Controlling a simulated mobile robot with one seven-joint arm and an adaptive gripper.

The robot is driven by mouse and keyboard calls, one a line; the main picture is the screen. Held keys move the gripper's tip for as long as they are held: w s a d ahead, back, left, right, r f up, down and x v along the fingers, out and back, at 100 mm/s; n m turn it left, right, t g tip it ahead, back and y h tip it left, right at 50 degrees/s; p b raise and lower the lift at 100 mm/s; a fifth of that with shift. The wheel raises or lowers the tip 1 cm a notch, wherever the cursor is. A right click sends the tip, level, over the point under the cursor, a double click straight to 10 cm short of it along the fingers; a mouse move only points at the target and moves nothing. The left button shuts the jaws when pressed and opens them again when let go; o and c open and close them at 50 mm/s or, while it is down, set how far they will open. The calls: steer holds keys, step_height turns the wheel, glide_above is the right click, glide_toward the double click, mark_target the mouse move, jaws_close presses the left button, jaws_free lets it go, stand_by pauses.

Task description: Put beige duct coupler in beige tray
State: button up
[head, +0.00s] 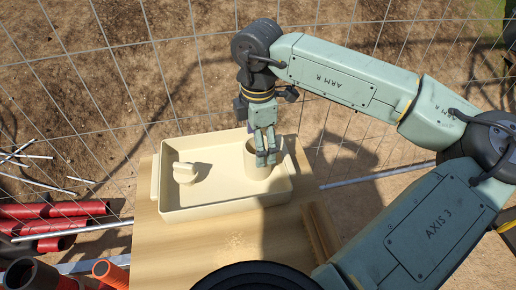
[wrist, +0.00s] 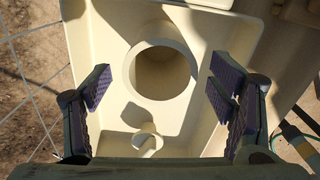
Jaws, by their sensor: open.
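The beige tray (head: 225,203) sits on a wooden board. A wide, hollow beige cylinder, which looks like the duct coupler (head: 252,172), stands upright inside the tray's right part. In the wrist view the coupler (wrist: 135,70) shows its round open mouth, with shadow inside. My gripper (head: 265,158) is over the coupler, pointing down. In the wrist view my gripper (wrist: 161,88) is open, its purple-padded fingers apart on either side of the coupler, with gaps visible. The tray floor (wrist: 115,100) shows around the coupler.
A smaller beige fitting (head: 185,173) is in the tray's left part. Wooden board (head: 175,250) is bare in front of the tray. A wire fence (head: 120,80) stands behind. Red pipes (head: 50,210) lie at lower left.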

step_height(320, 180, up, 9)
steer(key=b, duration=0.1)
stand_by(0.4)
